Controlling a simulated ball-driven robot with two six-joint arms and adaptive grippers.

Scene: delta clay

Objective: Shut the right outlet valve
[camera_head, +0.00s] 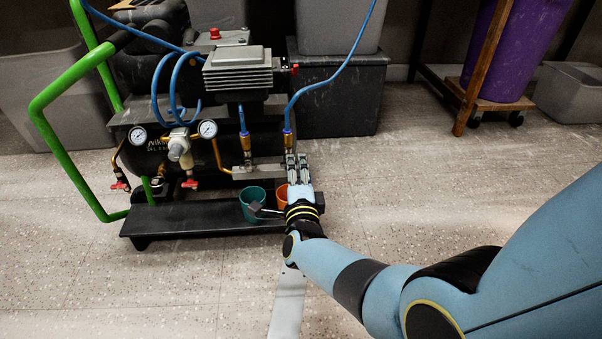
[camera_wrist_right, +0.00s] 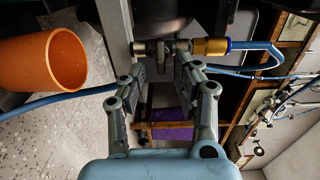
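The right outlet valve sits at the right end of the compressor, below the brass fitting (camera_head: 288,136) of a blue hose. In the head view my right gripper covers most of it. In the right wrist view the metal valve body (camera_wrist_right: 160,48) lies just ahead of the fingertips, with its brass fitting (camera_wrist_right: 212,46) to the right. My right gripper (camera_head: 297,160) is open, and its two fingers stand apart on either side of the valve in the wrist view (camera_wrist_right: 160,68). I cannot tell whether they touch it. My left gripper is not in view.
A teal cup (camera_head: 253,198) and an orange cup (camera_head: 281,196) stand on the compressor's black shelf, below my right gripper. The left outlet valve (camera_head: 246,165) is close by on the left. Grey bins (camera_head: 335,95) stand behind. The floor at front is mostly clear.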

